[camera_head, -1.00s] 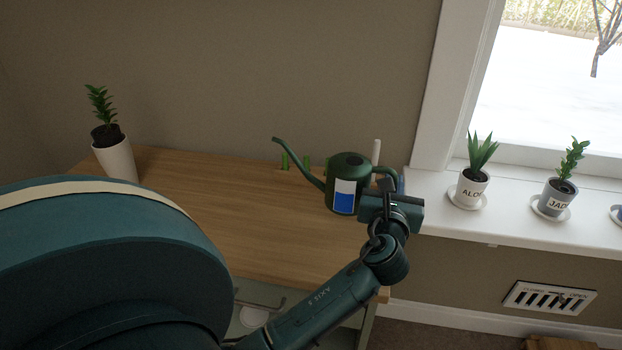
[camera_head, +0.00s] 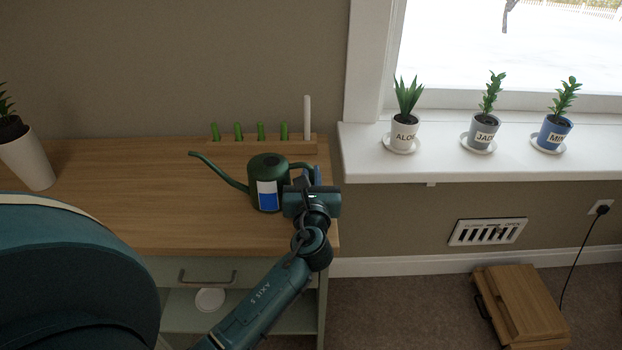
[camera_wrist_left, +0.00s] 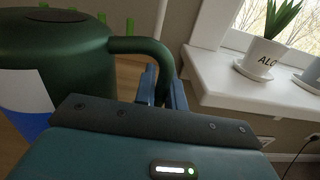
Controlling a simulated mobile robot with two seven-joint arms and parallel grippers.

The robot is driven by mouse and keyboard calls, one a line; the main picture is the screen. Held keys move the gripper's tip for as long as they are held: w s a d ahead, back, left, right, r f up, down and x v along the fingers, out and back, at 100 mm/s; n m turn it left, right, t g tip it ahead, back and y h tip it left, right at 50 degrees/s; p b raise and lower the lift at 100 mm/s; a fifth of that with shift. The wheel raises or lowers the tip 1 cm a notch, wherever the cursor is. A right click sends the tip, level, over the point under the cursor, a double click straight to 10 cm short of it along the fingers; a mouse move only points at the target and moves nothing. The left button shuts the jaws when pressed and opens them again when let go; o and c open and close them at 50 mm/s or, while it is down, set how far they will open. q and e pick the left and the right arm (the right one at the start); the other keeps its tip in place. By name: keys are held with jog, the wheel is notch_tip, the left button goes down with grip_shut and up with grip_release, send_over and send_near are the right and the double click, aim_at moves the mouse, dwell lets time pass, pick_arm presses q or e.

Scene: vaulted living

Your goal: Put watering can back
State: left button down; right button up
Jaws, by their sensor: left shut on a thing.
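The dark green watering can (camera_head: 264,172) is upright at the right end of the wooden table (camera_head: 160,215), its spout pointing left. A white and blue label is on its side. My left gripper (camera_head: 312,178) is at its right side, shut on the handle. The left wrist view also shows the can (camera_wrist_left: 55,62), with the handle (camera_wrist_left: 140,45) running down between the blue fingers (camera_wrist_left: 165,88). I cannot tell whether the can's base touches the table. My right gripper is not in view.
A wooden block (camera_head: 225,147) with several green pegs and a white stick (camera_head: 307,118) stands behind the can. Three potted plants stand on the windowsill (camera_head: 440,163). A white pot (camera_head: 30,160) is at the table's left. A wooden step (camera_head: 525,305) is on the floor.

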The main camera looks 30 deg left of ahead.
pick_arm(q)
jog(key=c, duration=1.9)
grip_release()
jog(key=shift+f, duration=0.1)
jog(key=shift+c, duration=0.2)
jog(key=o, duration=0.5)
jog(key=shift+c, duration=0.2)
